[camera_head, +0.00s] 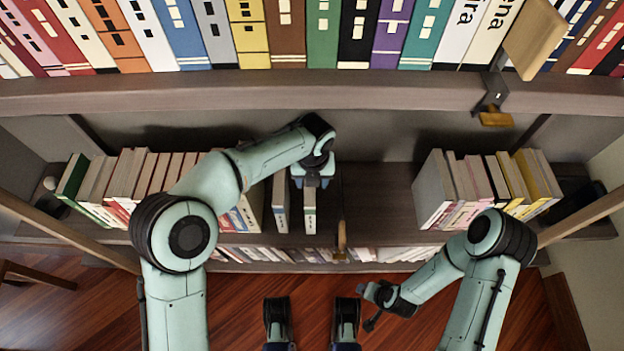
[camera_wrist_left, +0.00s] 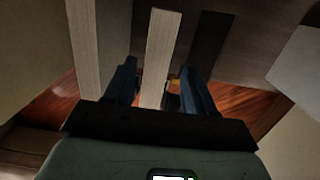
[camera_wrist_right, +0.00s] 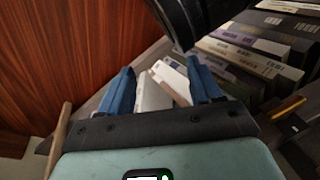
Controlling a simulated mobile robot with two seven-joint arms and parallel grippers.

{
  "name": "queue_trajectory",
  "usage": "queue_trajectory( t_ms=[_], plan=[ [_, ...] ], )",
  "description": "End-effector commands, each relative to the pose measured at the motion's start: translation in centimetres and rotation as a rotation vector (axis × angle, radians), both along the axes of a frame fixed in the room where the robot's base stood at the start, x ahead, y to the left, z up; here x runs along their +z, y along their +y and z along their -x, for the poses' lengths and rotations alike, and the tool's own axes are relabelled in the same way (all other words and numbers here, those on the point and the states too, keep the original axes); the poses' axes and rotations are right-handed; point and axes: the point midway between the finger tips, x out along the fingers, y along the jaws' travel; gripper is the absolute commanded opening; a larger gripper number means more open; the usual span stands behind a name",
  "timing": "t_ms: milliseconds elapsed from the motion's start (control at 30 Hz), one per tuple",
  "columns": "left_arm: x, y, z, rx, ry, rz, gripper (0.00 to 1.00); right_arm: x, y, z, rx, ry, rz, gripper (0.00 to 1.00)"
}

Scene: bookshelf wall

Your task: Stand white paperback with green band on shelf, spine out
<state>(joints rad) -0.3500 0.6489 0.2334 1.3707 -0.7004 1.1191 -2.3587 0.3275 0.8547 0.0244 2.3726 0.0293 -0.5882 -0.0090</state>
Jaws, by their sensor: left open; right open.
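The white paperback with a green band (camera_head: 309,217) stands upright on the middle shelf, its spine facing out toward me. In the left wrist view its pale top edge (camera_wrist_left: 160,50) runs between my fingers. My left gripper (camera_head: 312,180) is at the back of this book, above the shelf, with open fingers (camera_wrist_left: 158,80) on either side of it; I cannot tell whether they touch it. My right gripper (camera_head: 372,308) is low in front of the shelves over the floor, open and empty (camera_wrist_right: 160,85).
Another pale book (camera_head: 281,205) stands just left of the paperback, with a narrow gap. A book row (camera_head: 150,180) stands further left, another (camera_head: 485,185) at right. The shelf (camera_head: 375,205) between is mostly bare. An upper shelf board (camera_head: 250,92) overhangs my left arm.

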Motion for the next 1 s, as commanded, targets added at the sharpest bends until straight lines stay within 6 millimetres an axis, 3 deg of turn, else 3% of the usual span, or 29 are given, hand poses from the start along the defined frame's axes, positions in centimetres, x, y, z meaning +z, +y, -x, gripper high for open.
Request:
queue_trajectory(
  t_ms=[133, 400, 1000],
  plan=[
    [3.0, -0.1, 0.2, 0.0, -0.005, 0.003, 0.55, 1.8, 0.3, -1.2, 0.004, -0.044, 0.001, 0.64],
    [6.6, -0.2, 0.6, 0.001, -0.003, 0.002, 0.55, 2.7, 1.3, 0.9, 0.025, 0.014, -0.026, 0.64],
    [6.9, -0.2, 0.7, 0.0, -0.001, 0.002, 0.55, 2.7, 1.5, 1.2, 0.027, 0.023, -0.03, 0.64]
  ],
)
